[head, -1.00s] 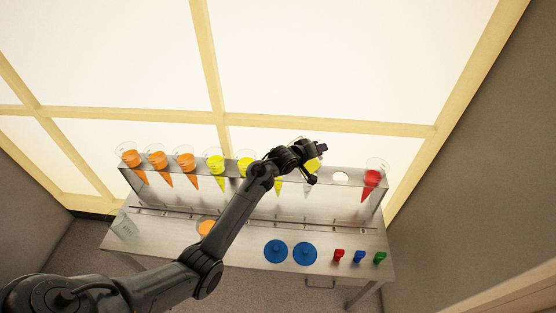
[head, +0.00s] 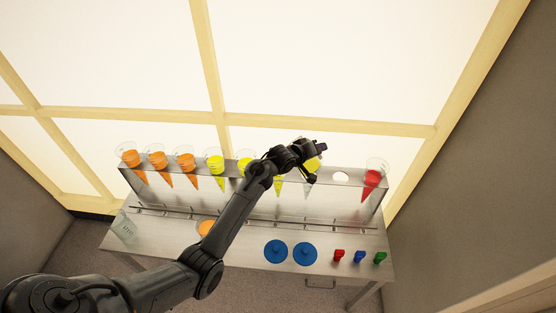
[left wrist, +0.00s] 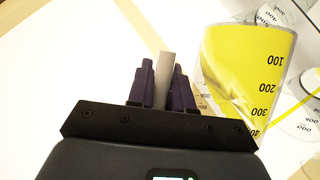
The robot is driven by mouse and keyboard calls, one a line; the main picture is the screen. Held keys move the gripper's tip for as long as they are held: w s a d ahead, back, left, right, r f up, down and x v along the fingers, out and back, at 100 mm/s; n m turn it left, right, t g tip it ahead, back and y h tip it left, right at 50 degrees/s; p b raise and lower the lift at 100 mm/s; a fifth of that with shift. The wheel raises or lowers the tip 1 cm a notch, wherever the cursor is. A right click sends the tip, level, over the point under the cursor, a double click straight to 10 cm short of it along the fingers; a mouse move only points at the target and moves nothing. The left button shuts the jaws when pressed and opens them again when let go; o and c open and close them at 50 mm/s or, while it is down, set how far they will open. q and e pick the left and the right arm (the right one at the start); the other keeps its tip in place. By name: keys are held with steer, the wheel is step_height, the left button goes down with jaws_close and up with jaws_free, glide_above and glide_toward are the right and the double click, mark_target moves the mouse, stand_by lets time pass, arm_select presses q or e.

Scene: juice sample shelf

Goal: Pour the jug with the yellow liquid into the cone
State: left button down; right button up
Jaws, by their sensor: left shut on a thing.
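My left gripper (head: 311,162) is over the right part of the cone rack. It is shut on the upright grey handle (left wrist: 166,78) of a clear jug. The jug of yellow liquid (left wrist: 240,70) shows large in the left wrist view, its printed numbers upside down. In the head view only a yellow patch (head: 313,165) of it shows beside the gripper. A clear, empty-looking cone (head: 308,189) hangs just below it. I cannot tell whether liquid is flowing. My right gripper is not in view.
On the table are a clear jug (head: 124,226), blue discs (head: 276,251) and small red, blue and green items (head: 359,256).

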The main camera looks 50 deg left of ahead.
arm_select(q)
steer(key=shift+r, duration=0.1)
stand_by(0.4)
steer(key=shift+a, duration=0.1)
stand_by(0.8)
steer(key=shift+a, duration=0.1)
stand_by(0.5)
steer(key=shift+n+h+b, duration=0.3)
steer(key=shift+b, duration=0.15)
stand_by(0.4)
steer(key=shift+a+f, duration=0.15)
steer(key=shift+f, duration=0.1)
stand_by(0.6)
steer(key=shift+a+f+b, duration=0.1)
steer(key=shift+a+b, duration=0.05)
steer(key=shift+b, duration=0.25)
stand_by(0.6)
steer(key=shift+s, duration=0.1)
stand_by(0.4)
steer(key=shift+a+f+n+b, duration=0.15)
steer(key=shift+f+n+b, duration=0.05)
steer(key=shift+n+b, duration=0.2)
stand_by(0.7)
steer(key=shift+a+h, duration=0.1)
steer(key=shift+h, duration=0.3)
